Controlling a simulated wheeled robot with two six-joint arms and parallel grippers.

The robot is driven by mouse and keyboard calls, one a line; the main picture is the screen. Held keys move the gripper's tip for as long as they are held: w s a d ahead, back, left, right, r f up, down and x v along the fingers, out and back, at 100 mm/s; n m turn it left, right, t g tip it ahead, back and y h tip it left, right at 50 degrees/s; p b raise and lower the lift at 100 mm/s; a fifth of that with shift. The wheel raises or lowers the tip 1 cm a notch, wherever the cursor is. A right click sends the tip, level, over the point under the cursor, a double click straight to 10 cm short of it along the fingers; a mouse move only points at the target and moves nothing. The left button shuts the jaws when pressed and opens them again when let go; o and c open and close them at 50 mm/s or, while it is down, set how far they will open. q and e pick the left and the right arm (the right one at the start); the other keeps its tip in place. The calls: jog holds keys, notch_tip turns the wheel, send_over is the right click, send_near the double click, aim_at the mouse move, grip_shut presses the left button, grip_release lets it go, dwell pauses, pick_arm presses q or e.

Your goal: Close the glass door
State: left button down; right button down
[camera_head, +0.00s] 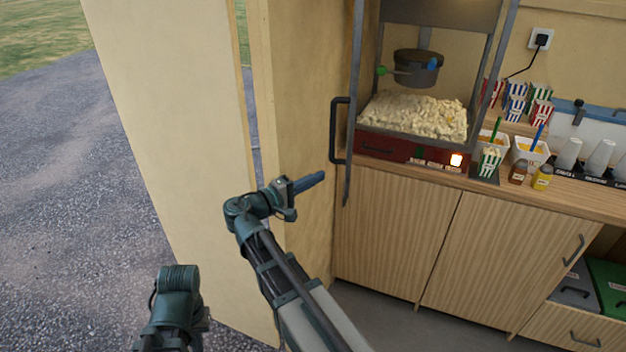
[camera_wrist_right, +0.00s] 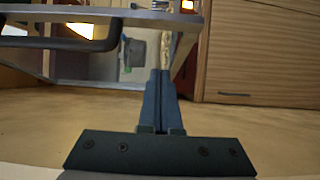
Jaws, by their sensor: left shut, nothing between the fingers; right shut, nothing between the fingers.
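The glass door (camera_head: 352,100) of the popcorn machine stands open, seen nearly edge-on in the head view, with its black handle (camera_head: 335,130) on the left side. In the right wrist view the handle (camera_wrist_right: 65,42) is at upper left, near the door's grey frame (camera_wrist_right: 100,15). My right gripper (camera_head: 318,179) is shut and empty, just left of the door's lower part. Its closed fingers (camera_wrist_right: 163,75) point toward the door area; I cannot tell whether they touch it. My left arm shows at lower left, but its fingers are not visible.
The machine (camera_head: 390,150) holds a popcorn heap (camera_head: 415,115) and a kettle (camera_head: 418,68). It stands on a wooden counter (camera_head: 575,200) with striped boxes, sauce tubs and cups to its right. A pale wall panel (camera_head: 180,130) is behind my arms at left.

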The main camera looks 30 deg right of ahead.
jog(key=x, duration=0.6)
jog(key=shift+d, duration=0.2)
